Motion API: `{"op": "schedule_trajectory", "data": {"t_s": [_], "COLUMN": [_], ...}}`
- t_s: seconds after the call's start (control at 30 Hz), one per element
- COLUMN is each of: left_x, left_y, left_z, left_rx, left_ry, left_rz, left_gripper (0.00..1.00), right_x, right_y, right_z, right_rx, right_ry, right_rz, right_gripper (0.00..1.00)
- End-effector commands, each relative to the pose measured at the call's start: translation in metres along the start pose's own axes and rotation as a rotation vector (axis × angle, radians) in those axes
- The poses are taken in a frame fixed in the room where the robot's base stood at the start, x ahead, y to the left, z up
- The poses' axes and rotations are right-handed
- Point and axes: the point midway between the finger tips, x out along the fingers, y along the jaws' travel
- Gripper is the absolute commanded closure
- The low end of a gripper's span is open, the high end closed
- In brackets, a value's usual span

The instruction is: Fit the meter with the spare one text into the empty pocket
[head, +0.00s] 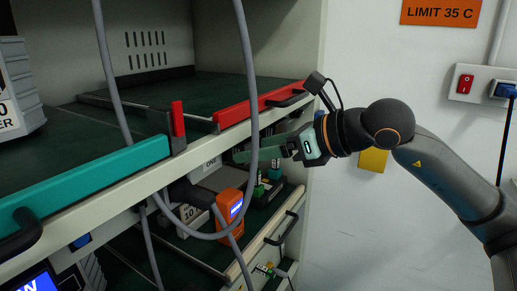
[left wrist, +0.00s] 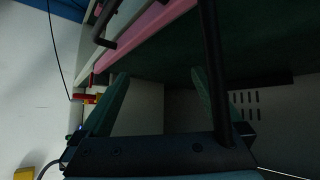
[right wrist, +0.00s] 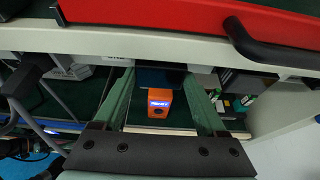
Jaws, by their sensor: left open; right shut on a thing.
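My right gripper (head: 262,153) reaches in from the right, just below the upper shelf's front edge. In the right wrist view, its green fingers (right wrist: 162,98) are closed on a dark-faced block (right wrist: 160,77). I cannot read any text on this block, and the fingers partly hide it. An orange meter (head: 230,204) with a lit display is lower down and also shows between the fingers in the right wrist view (right wrist: 160,105); its text is too small to read surely. I cannot clearly make out the empty pocket. My left gripper (left wrist: 160,95) is open and empty, away from the head view.
The upper shelf has a red-fronted tray (head: 262,106) and a teal-fronted tray (head: 90,186). Grey cables (head: 251,90) hang in front of the rack. A lower tray with a black handle (head: 283,229) holds dark and green parts (head: 262,190). The wall at right is clear of the rack.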

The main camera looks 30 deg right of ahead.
Motion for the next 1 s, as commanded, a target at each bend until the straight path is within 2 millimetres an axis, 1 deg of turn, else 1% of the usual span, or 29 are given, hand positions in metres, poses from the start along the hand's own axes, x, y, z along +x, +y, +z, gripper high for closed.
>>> {"op": "schedule_trajectory", "data": {"t_s": [1.0], "left_x": [0.006], "left_y": [-0.001], "left_z": [0.007], "left_rx": [0.0], "left_ry": [0.0], "left_rz": [0.001], "left_gripper": [0.0], "right_x": [-0.011], "right_y": [0.0], "right_z": [-0.004], "right_rx": [-0.002], "right_ry": [-0.001], "right_rz": [-0.001], "right_gripper": [1.0]}}
